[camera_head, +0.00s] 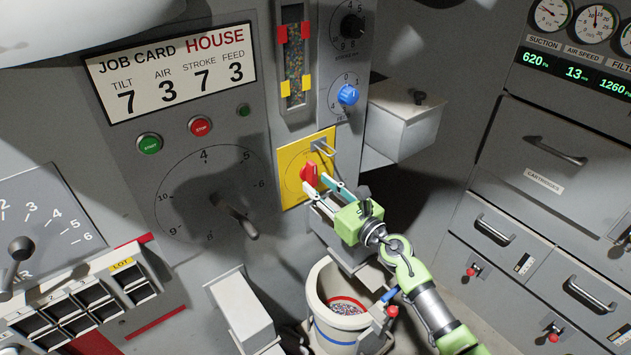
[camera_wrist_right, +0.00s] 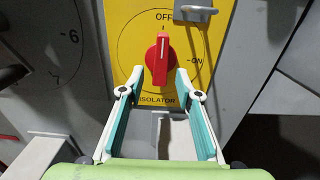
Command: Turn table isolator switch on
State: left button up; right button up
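The isolator switch is a red knob (camera_head: 309,173) on a yellow plate (camera_head: 291,190) in the middle of the head view. In the right wrist view the red knob (camera_wrist_right: 160,58) stands upright, its white mark towards OFF; ON is marked to its right. A metal hasp (camera_wrist_right: 194,11) sits above it. My right gripper (camera_head: 325,190) is in front of the plate; in the wrist view its fingers (camera_wrist_right: 155,84) are spread, with the knob between or just beyond the tips. I cannot tell whether they touch it. My left gripper is not in view.
A large dial with a lever (camera_head: 235,215) is left of the plate. A grey box (camera_head: 404,115) juts out at the upper right. A white bucket (camera_head: 325,318) stands below my right arm. Start and stop buttons (camera_head: 200,126) are at the upper left.

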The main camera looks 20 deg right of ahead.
jog(key=shift+x, duration=1.1)
grip_shut()
